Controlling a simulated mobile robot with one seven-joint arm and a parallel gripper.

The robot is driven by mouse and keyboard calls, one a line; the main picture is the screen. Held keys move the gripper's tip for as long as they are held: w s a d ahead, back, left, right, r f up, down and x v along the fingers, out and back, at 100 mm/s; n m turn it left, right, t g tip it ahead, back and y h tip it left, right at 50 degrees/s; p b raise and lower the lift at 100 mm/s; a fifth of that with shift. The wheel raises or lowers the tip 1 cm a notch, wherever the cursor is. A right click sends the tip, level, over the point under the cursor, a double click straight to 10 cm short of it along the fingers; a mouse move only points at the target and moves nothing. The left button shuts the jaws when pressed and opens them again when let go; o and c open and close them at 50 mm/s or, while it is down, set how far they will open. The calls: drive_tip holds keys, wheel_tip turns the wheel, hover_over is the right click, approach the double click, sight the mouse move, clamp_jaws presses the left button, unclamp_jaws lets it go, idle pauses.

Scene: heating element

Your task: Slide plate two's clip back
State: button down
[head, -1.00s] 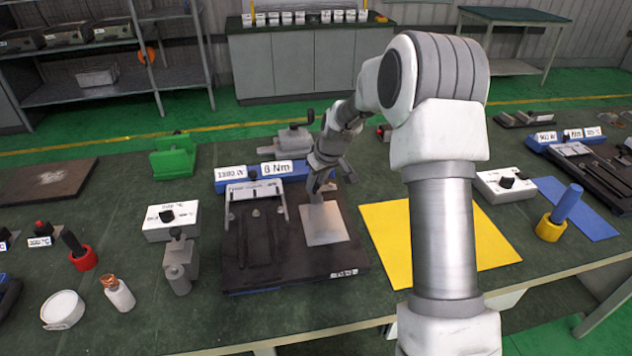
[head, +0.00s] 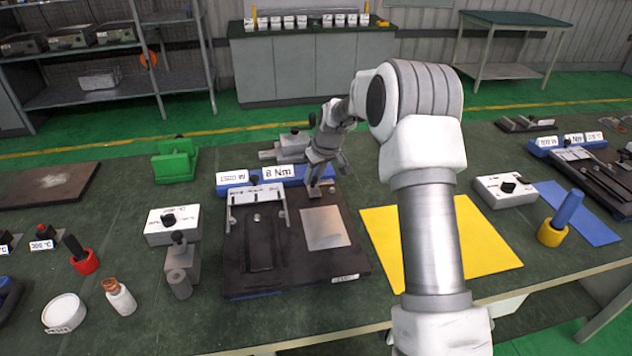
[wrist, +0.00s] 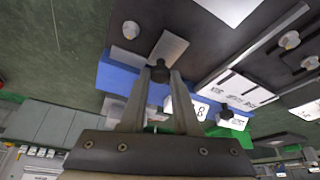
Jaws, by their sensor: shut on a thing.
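The dark heating plate (head: 285,272) lies in front of me, with a bare silver sheet (head: 326,228) on its right half. A small grey metal clip (wrist: 170,46) with a dark knob (wrist: 160,72) sits at the plate's back edge. It also shows as a small block in the head view (head: 313,193), behind the sheet with a gap between them. My gripper (wrist: 160,78) is shut on the clip's knob, which sticks up between the fingertips. In the head view my gripper (head: 317,181) stands over the plate's back right. The plate's front tag is too small to read.
A metal bracket (head: 258,194) stands on the plate's left half. A blue unit (head: 232,187) with white labels, one reading 8 Nm, runs behind it. A grey tool (head: 290,147) lies farther back. A yellow mat (head: 478,240) is clear at right, and a white box (head: 172,225) stands at left.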

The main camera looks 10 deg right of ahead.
drive_tip(key=shift+w+r, duration=0.15)
drive_tip(key=shift+w, duration=0.2)
drive_tip(key=c, duration=0.6)
unclamp_jaws()
drive_tip(key=shift+w, duration=0.1)
drive_tip(key=shift+c, duration=0.2)
drive_tip(key=v, duration=1.7)
drive_tip(key=shift+s+p, duration=0.25)
drive_tip(key=shift+p, duration=0.15)
